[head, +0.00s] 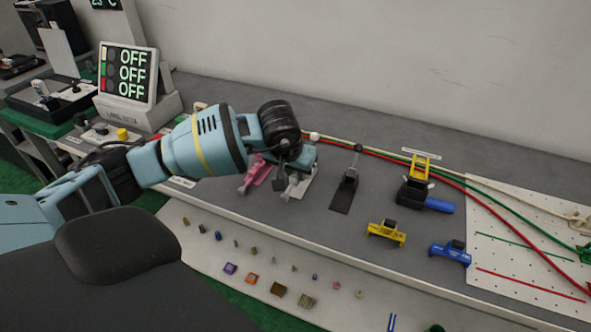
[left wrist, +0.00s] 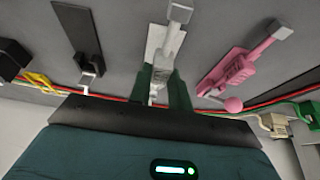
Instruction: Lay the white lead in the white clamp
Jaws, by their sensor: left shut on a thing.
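The white clamp (head: 298,186) stands on the grey bench, partly covered by my left gripper. It also shows in the left wrist view (left wrist: 166,42), directly ahead of the fingers. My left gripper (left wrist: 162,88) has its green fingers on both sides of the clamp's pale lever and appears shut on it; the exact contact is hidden. In the head view the gripper (head: 303,158) is just above the clamp's rear. A white ball (head: 315,136) shows just beyond it. The white lead (head: 480,179) runs along the back with the red and green leads. My right gripper is out of view.
A pink clamp (head: 257,171) stands close left of the white one, a black clamp (head: 348,181) to its right. Yellow (head: 386,233) and blue (head: 451,252) fixtures stand farther right. A display (head: 127,73) reads OFF three times. Small parts lie along the front shelf.

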